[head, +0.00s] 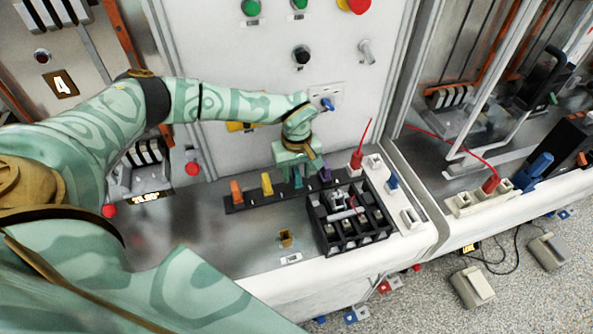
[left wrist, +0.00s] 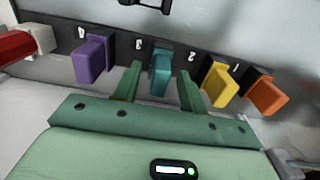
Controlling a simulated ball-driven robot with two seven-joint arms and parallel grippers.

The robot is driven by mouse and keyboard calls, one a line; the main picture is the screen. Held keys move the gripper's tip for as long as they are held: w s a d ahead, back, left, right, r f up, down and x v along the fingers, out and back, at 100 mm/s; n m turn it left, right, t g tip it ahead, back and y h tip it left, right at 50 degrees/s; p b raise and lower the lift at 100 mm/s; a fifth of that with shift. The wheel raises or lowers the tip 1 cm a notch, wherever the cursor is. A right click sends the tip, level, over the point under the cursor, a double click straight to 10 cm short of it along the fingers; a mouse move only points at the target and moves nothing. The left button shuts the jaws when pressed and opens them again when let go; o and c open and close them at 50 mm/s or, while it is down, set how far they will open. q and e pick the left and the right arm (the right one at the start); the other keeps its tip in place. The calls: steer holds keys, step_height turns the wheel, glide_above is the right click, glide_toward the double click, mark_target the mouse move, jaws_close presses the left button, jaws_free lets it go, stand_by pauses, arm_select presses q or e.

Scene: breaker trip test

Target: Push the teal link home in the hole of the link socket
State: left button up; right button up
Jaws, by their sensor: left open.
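The teal link (left wrist: 161,72) stands in a black rack (left wrist: 140,45) between the purple link (left wrist: 92,60) and the yellow link (left wrist: 220,84). My left gripper (left wrist: 159,78) is open, with one finger on each side of the teal link and a gap visible to each. In the head view my left gripper (head: 297,172) is over the rack and partly hides the teal link (head: 298,182). A small brass-coloured opening (head: 286,239) in the grey deck, with a white label in front, appears to be the link socket; nothing teal is in it. My right gripper is not in view.
The orange link (head: 236,190) stands at the rack's left end. A red plug (head: 356,160) with a lead stands behind the block. The deck (head: 215,235) left of the opening is bare.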

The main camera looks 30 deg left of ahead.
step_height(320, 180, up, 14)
steer(key=p, duration=1.3)
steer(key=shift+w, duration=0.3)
